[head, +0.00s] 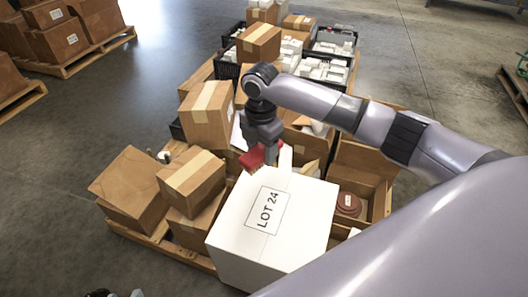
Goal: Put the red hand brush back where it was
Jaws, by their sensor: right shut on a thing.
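The red hand brush (253,158) is in the jaws of my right gripper (270,152), which points down and is shut on it. The brush is at the back edge of the white box marked LOT 24 (290,225). I cannot tell if it touches the box. The jaws hide part of the brush. At the bottom left edge, a small dark and pale piece shows, perhaps my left gripper (115,293); its jaws cannot be made out.
Cardboard boxes (192,180) stand left of the white box on a wooden pallet (165,248). An open carton (372,190) at right holds a round brown thing (348,204). Black crates (335,40) with white goods are behind. Grey floor is clear at left.

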